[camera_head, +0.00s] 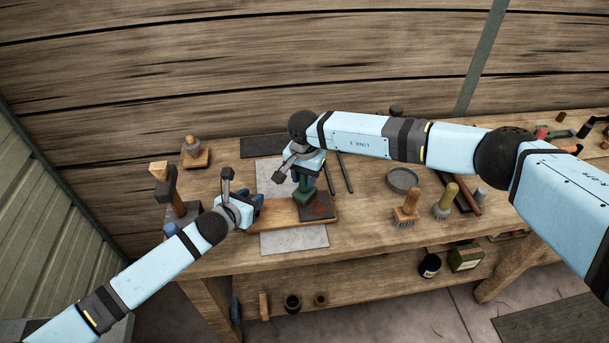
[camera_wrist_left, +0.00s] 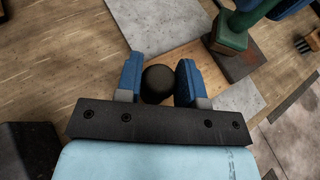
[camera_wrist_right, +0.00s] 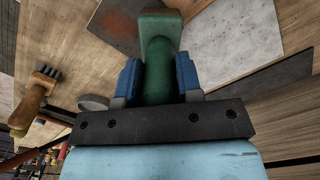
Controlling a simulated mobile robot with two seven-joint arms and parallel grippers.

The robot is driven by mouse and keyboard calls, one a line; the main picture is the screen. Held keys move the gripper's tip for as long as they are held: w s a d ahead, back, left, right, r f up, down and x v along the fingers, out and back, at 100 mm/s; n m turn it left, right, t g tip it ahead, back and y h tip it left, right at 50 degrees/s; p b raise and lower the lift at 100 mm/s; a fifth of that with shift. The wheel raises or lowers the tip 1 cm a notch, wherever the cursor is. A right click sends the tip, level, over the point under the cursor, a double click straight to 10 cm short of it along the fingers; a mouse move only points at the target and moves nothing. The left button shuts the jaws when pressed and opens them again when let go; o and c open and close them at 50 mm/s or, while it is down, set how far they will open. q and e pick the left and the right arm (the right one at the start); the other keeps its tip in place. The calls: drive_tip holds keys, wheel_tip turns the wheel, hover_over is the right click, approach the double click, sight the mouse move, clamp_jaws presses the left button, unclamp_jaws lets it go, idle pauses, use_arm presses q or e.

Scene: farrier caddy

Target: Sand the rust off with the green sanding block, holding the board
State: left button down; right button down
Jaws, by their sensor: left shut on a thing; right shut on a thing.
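The wooden board (camera_head: 272,213) lies on the workbench and carries a dark metal plate (camera_head: 322,213) at its right end. A reddish-brown rust patch shows on the plate in the right wrist view (camera_wrist_right: 118,32). My left gripper (camera_head: 250,205) is shut on a round black knob (camera_wrist_left: 158,84) at the board's left end. My right gripper (camera_head: 308,174) is shut on the handle of the green sanding block (camera_wrist_right: 158,75). The block's base (camera_head: 305,196) is at the plate's left far edge, beside the visible rust. I cannot tell whether it touches the plate.
A light grey sheet (camera_head: 295,240) lies under the board. A brush (camera_head: 406,208), a yellow-handled brush (camera_head: 446,202) and a round grey dish (camera_head: 403,180) stand to the right. A hammer (camera_head: 168,188) stands at the left. Dark rods (camera_head: 344,172) lie behind the plate.

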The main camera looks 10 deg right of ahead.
drive_tip(key=shift+f, duration=0.3)
drive_tip(key=shift+s+d+r, duration=0.15)
drive_tip(key=shift+s+d, duration=1.05)
drive_tip(key=shift+d, duration=0.05)
drive_tip(key=shift+s+d, duration=1.25)
drive_tip(key=shift+w+a, duration=1.25)
drive_tip(key=shift+w+a, duration=0.1)
